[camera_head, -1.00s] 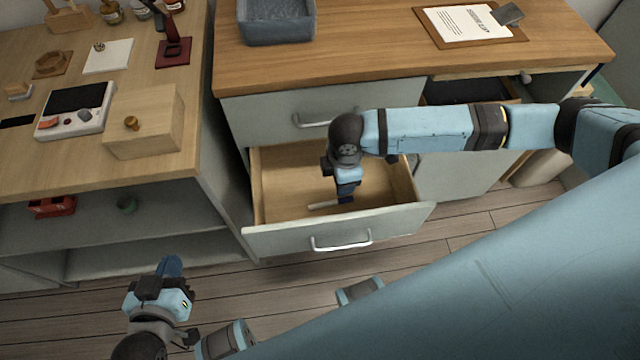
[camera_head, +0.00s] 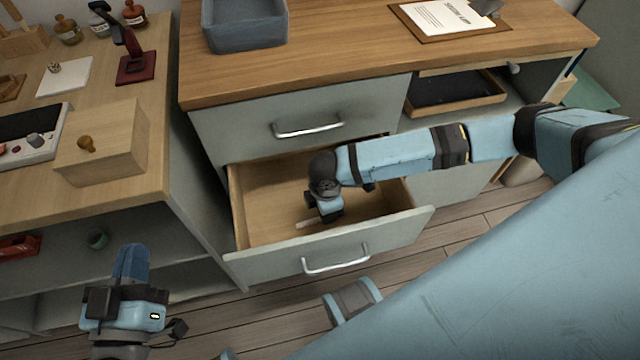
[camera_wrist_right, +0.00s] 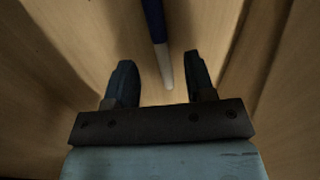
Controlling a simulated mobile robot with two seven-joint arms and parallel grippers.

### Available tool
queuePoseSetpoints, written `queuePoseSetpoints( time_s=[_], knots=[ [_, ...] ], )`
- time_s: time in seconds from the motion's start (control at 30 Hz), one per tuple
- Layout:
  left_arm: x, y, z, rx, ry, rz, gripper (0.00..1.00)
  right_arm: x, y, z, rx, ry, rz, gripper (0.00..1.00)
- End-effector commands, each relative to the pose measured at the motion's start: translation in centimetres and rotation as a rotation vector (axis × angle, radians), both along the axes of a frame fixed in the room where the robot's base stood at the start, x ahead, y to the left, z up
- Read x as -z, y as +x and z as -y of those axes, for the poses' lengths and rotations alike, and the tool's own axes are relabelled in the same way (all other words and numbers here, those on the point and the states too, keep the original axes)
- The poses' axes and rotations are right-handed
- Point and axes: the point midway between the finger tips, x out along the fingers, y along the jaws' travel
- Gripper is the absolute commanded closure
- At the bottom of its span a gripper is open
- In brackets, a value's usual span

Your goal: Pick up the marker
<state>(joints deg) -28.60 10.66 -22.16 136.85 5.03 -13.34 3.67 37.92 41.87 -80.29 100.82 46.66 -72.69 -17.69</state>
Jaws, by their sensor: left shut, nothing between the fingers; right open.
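The marker, with a blue body and a white end, lies on the floor of the open drawer (camera_head: 262,218). In the head view only its pale end (camera_head: 305,224) shows; my right gripper (camera_head: 328,214) hides the rest. In the right wrist view the marker (camera_wrist_right: 155,30) runs in from the top, its white end pointing between the fingers. My right gripper (camera_wrist_right: 157,62) is open there, one finger each side of the marker, touching neither. How far the marker lies below the fingertips I cannot tell. My left gripper (camera_head: 131,258) is shut and empty, at lower left.
The drawer's walls surround my right gripper, and its front (camera_head: 400,238) has a metal handle (camera_head: 335,259). A shut drawer (camera_head: 240,133) and the wooden desktop (camera_head: 340,60) are above it. A side table with a wooden box (camera_head: 105,150) stands left.

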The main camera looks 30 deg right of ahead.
Motion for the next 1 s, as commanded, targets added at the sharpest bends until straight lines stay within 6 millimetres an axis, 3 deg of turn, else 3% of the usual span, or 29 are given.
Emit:
queuePoseSetpoints(
  time_s=[0.03, 0.2, 0.5, 0.53, 0.73, 1.0],
  knots=[
    [-0.3, 0.0, 0.3, 0.010, -0.022, 0.036, 1.00, 1.4, -0.1, 0.0, -0.001, -0.001, -0.001, 0.51],
    [-1.9, -0.3, 0.8, 0.030, -0.071, 0.105, 1.00, 3.5, -0.1, 0.0, 0.000, -0.001, -0.001, 0.51],
    [-2.4, -0.4, 0.9, 0.036, -0.082, 0.117, 1.00, 3.8, -0.2, 0.0, -0.001, 0.000, 0.000, 0.51],
    [-2.4, -0.4, 0.9, 0.036, -0.082, 0.117, 1.00, 3.8, -0.2, 0.0, -0.001, 0.000, 0.000, 0.53],
    [-2.4, -0.4, 0.9, 0.036, -0.082, 0.116, 1.00, 3.8, -0.2, 0.0, -0.001, 0.000, 0.000, 0.99],
    [-2.4, -0.3, 0.9, 0.036, -0.082, 0.116, 1.00, 3.7, -0.2, 0.0, -0.001, 0.000, 0.000, 1.00]
  ],
)
